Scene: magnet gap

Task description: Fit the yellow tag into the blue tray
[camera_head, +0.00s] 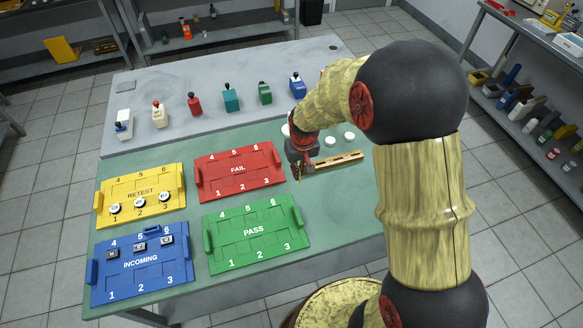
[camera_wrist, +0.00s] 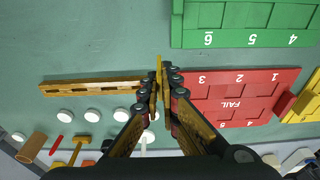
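The blue tray (camera_head: 140,278), marked INCOMING, lies at the front left of the table in the head view. Small dark pieces sit in its back row, at slots 4, 5 and 6; its front slots 1, 2 and 3 look empty. My gripper (camera_head: 302,170) is over the table's middle, right of the red tray and far right of the blue tray. In the wrist view my gripper (camera_wrist: 160,90) is shut on the thin yellow tag (camera_wrist: 158,68), seen edge-on between the fingertips. The tag is mostly hidden in the head view. The blue tray is outside the wrist view.
The red FAIL tray (camera_head: 240,180), green PASS tray (camera_head: 254,240) and yellow RETEST tray (camera_head: 142,188) lie close together. RETEST holds white round pieces. A slotted wooden rack (camera_head: 340,160) and white discs (camera_head: 349,136) are beside my gripper. Several small fixtures stand on the back counter (camera_head: 180,75).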

